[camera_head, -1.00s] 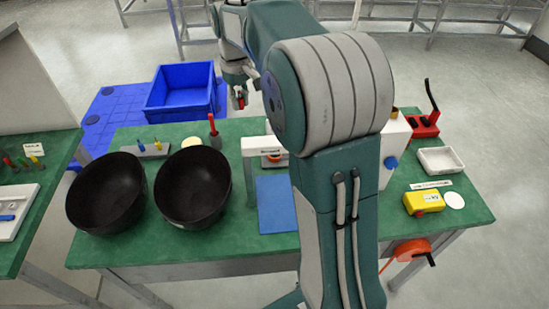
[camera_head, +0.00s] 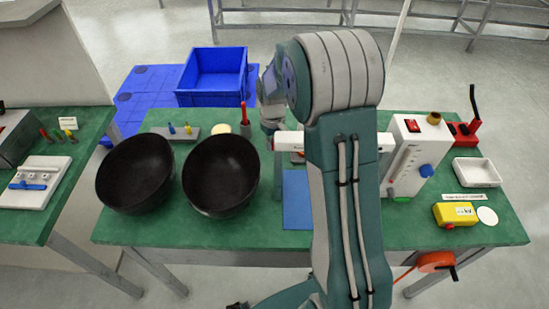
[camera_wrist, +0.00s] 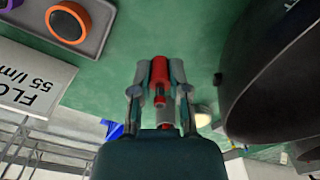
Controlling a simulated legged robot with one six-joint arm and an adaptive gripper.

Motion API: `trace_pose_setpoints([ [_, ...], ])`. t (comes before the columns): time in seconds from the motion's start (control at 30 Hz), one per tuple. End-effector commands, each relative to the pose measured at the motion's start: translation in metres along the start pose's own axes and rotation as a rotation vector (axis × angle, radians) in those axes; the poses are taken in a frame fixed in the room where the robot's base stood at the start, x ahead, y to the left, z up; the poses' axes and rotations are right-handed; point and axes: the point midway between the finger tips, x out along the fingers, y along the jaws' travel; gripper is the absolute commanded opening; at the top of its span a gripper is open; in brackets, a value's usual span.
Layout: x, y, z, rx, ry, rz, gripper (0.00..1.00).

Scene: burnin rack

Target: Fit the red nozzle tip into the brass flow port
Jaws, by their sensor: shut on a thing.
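In the wrist view my gripper (camera_wrist: 160,97) is shut on the red nozzle tip (camera_wrist: 159,70), held between its two fingers above the green table. In the head view my arm and a white frame hide most of the gripper and the nozzle tip. A brass-coloured ring (camera_head: 433,118) sits on top of a white instrument (camera_head: 404,160) at the right of the table. The wrist view shows an orange ring with a dark centre (camera_wrist: 68,22) on a grey plate at upper left. I cannot tell which ring is the brass flow port.
Two black bowls (camera_head: 136,173) (camera_head: 221,175) stand at left on the table; one looms at right in the wrist view. A red-handled tool (camera_head: 243,114) stands upright behind them. A blue mat (camera_head: 298,200) lies before the white frame (camera_head: 289,141). A flow label (camera_wrist: 28,78) shows beside the grey plate.

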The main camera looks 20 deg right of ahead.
Motion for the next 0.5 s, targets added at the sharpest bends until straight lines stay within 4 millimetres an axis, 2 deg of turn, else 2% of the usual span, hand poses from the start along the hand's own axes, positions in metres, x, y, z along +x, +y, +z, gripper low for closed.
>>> trace_pose_setpoints([
  [0.1, 0.019, 0.000, 0.000, 0.000, -0.001, 0.000, 0.03],
  [0.27, 0.031, 0.000, 0.000, 0.000, 0.000, 0.000, 0.03],
  [0.5, 0.067, 0.000, 0.000, 0.000, -0.002, -0.001, 0.03],
])
